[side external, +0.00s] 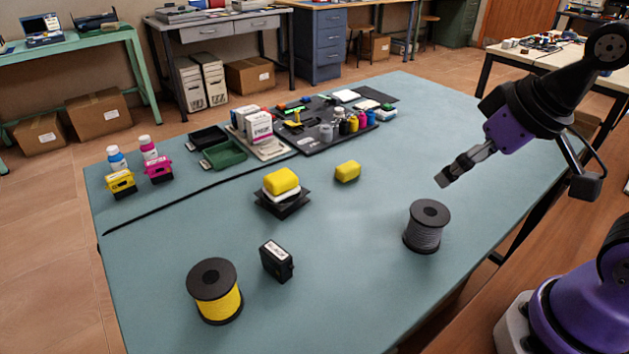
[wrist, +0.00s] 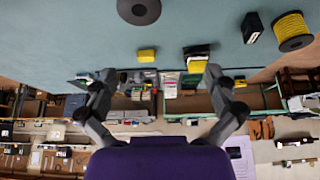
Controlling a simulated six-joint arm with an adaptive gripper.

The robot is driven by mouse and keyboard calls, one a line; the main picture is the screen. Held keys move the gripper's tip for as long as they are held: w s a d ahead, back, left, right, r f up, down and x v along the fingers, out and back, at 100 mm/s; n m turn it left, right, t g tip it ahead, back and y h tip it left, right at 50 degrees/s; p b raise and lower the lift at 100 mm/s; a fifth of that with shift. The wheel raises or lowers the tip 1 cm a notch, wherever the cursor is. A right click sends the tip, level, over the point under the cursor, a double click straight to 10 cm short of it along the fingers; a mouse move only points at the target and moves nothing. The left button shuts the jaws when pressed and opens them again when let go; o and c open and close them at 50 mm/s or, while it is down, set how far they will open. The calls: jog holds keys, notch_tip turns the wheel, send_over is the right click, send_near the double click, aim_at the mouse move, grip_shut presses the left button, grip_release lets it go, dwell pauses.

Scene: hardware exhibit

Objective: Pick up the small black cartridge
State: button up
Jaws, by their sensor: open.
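The small black cartridge (side external: 276,261) stands upright on the teal table, with a pale label near its top, just right of a yellow spool. In the wrist view the cartridge (wrist: 252,27) is at the upper right. My gripper (side external: 441,181) is raised above the right side of the table, well apart from the cartridge and above and beyond a grey spool. In the wrist view my gripper (wrist: 160,85) has its two fingers spread wide with nothing between them.
The yellow spool (side external: 215,291) stands close left of the cartridge. The grey spool (side external: 427,226) stands to the right. A yellow block sits on a stacked black pad (side external: 296,206); another yellow block (side external: 348,171) lies nearby. Bottles, cartridges and trays fill the back. The table between the cartridge and grey spool is clear.

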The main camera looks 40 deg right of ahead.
jog(key=c, duration=0.6)
jog(key=shift+o, duration=0.2)
jog(key=n+g, duration=0.2)
jog(key=g, duration=0.3)
send_over(275, 251)
jog(key=f, duration=0.5)
jog(key=shift+d+f, duration=0.2)
jog(key=shift+g, duration=0.3)
jog(key=f, duration=0.5)
jog(key=shift+a+f, duration=0.25)
jog(key=shift+a, duration=0.1)
jog(key=shift+d+f, duration=0.15)
jog(key=shift+f, duration=2.55)
